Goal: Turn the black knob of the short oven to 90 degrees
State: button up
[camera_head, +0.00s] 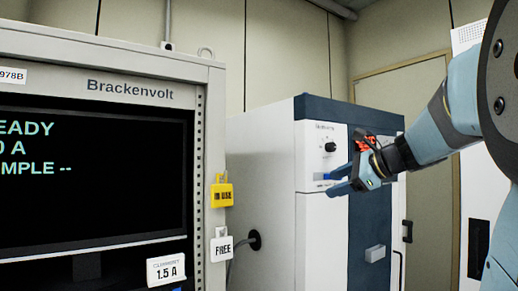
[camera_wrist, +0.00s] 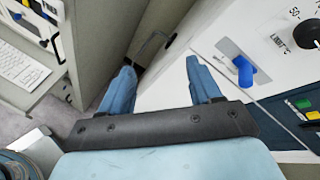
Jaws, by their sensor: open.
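The short oven (camera_head: 258,150) is a white cabinet with a dark blue top and side band. Its black knob (camera_head: 330,147) is on the upper white front panel, with a small dial scale around it. The knob (camera_wrist: 308,34) also shows at the right edge of the wrist view, partly cut off, beside printed marks "50" and "LIMIT °C". My gripper (camera_head: 331,181) is open and empty, just below the knob in the head view. In the wrist view my gripper (camera_wrist: 160,66) has its two blue fingers apart, left of the knob and not touching it.
A blue lever (camera_wrist: 243,71) on a grey plate sits between my fingers and the knob in the wrist view. A red display (camera_head: 367,143) is partly behind my wrist. The Brackenvolt cabinet (camera_head: 205,75) with yellow and white tags fills the left. A keyboard (camera_wrist: 22,65) shows at far left.

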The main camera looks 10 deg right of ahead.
aim_at(332, 147)
jog(key=w+d+r+m+t, duration=0.3)
jog(key=d+r+m+t, duration=0.45)
jog(key=d, duration=0.65)
jog(key=shift+m+g+h, duration=0.25)
jog(key=shift+g+h, duration=0.15)
jog(key=shift+g, duration=0.55)
jog(key=x, duration=0.4)
jog(key=r+x, duration=0.1)
jog(key=x, duration=0.4)
jog(key=r+x, duration=0.1)
jog(key=x, duration=0.3)
jog(key=shift+w+a+r, duration=0.2)
jog(key=shift+a, duration=0.05)
jog(key=shift+c, duration=0.3)
jog(key=c, duration=0.9)
jog(key=shift+a, duration=0.35)
jog(key=shift+c, duration=0.4)
jog(key=shift+d, duration=0.2)
